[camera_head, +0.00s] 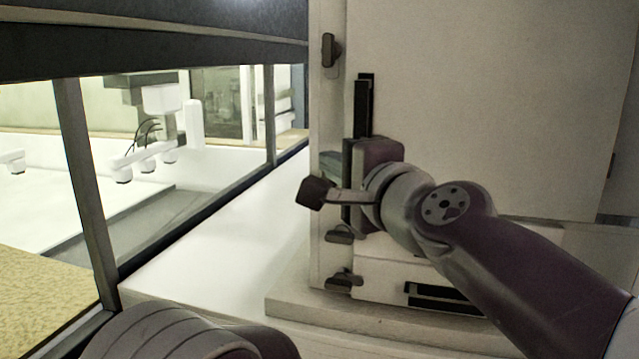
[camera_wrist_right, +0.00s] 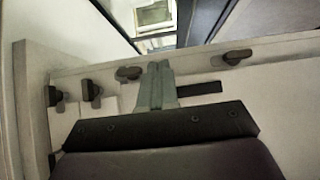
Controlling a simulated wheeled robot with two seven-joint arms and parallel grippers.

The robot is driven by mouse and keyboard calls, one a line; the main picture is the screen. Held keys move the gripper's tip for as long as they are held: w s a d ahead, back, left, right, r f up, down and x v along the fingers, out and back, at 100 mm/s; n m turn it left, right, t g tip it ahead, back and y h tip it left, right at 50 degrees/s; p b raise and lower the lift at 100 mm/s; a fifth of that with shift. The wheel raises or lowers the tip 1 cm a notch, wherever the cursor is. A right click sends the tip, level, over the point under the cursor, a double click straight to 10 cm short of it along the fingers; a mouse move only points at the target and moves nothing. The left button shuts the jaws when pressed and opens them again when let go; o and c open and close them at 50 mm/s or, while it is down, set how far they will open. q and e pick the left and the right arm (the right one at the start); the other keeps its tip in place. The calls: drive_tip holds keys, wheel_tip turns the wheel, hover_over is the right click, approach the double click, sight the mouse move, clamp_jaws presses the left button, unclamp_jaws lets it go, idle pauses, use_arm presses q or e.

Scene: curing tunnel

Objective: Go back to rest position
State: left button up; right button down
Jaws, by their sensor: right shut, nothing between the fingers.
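My right arm comes in from the right in the head view, bent across the front of a large pale cabinet (camera_head: 490,100). My right gripper (camera_head: 325,193) is at the cabinet's left edge, pointing left. In the right wrist view, its grey fingers (camera_wrist_right: 158,72) are together, with nothing between them, over the pale cabinet face. Whether they touch the cabinet I cannot tell. My left gripper is not in view.
Dark latches (camera_head: 330,50) line the cabinet's left edge; lower latches (camera_head: 342,280) are close below my right gripper. The cabinet stands on a pale slab (camera_head: 300,305). At left, a dark-framed opening (camera_head: 85,190) shows white equipment (camera_head: 165,100) inside. A white surface (camera_head: 215,245) between is clear.

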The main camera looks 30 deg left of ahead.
drive_tip(key=s+d+p, duration=0.2)
drive_tip(key=s, duration=0.4)
drive_tip(key=w+d+f+n+g+h+b, duration=0.15)
drive_tip(key=w+d+f+h, duration=0.35)
drive_tip(key=f, duration=0.6)
drive_tip(key=w+d+f+n+h+b, duration=0.1)
drive_tip(key=w+d+f+b, duration=0.1)
drive_tip(key=d+f, duration=0.6)
drive_tip(key=w+d+f+n+g+h+b, duration=0.1)
drive_tip(key=w+d+f+h+b, duration=0.2)
drive_tip(key=f, duration=1)
use_arm(q)
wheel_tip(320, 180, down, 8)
drive_tip(key=b, duration=0.3)
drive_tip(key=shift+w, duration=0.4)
use_arm(e)
drive_tip(key=s+d+f+n+g+h, duration=0.1)
drive_tip(key=s+d+f+g+h, duration=0.1)
drive_tip(key=s+d+f, duration=0.2)
drive_tip(key=s+d+f+n+g+h, duration=0.1)
drive_tip(key=s+d+f, duration=0.4)
drive_tip(key=d+f, duration=0.6)
drive_tip(key=s+d+f+n+g+h, duration=0.1)
drive_tip(key=s+d+f+g+h, duration=0.1)
drive_tip(key=s+d+f, duration=0.3)
drive_tip(key=d+f+g, duration=0.1)
drive_tip(key=d+f, duration=0.2)
drive_tip(key=shift+s+d+n+h, duration=0.25)
drive_tip(key=shift+d+n+h, duration=0.05)
drive_tip(key=shift+n+h, duration=0.1)
